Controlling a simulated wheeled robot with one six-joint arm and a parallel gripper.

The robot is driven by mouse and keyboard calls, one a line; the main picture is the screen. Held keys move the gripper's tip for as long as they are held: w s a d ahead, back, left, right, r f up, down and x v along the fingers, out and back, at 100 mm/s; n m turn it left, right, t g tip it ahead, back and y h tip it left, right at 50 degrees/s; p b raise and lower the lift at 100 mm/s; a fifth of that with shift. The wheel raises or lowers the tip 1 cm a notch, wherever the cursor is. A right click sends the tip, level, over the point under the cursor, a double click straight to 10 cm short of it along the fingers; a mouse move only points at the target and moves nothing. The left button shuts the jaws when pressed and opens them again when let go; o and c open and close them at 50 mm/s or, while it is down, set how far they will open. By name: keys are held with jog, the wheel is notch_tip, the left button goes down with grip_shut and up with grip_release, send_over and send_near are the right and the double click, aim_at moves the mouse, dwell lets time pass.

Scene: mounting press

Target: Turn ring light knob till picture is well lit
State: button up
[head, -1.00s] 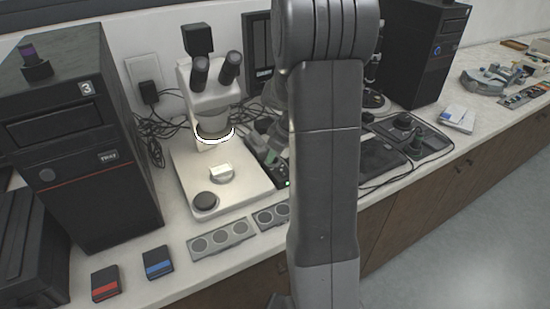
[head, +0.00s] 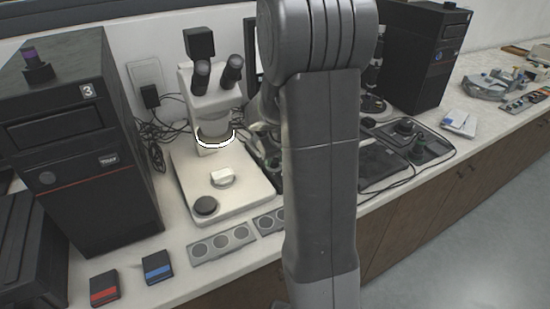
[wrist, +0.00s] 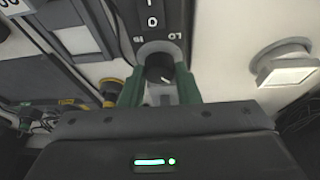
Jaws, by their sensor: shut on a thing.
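In the head view my arm hides the knob and most of the gripper. The ring light (head: 215,140) glows white under the head of the white microscope (head: 212,105). The monitor (head: 251,62) behind it is mostly hidden by my arm, so its picture cannot be judged.
A black computer tower (head: 75,140) stands left of the microscope. Grey sample trays (head: 221,244) and two small boxes, red-striped (head: 104,289) and blue-striped (head: 157,267), lie along the front. Cables run behind. A pale block (wrist: 290,72) is right of the control box in the wrist view.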

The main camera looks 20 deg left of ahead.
dwell(0.3)
jog(key=o, duration=1)
jog(key=v, duration=1.4)
jog(key=shift+w+f, duration=0.1)
jog(key=shift+f, duration=0.1)
jog(key=x, duration=1.3)
jog(key=shift+w+a+f, duration=0.1)
jog(key=shift+a+f, duration=0.05)
jog(key=shift+f, duration=0.1)
jog(key=shift+r, duration=0.1)
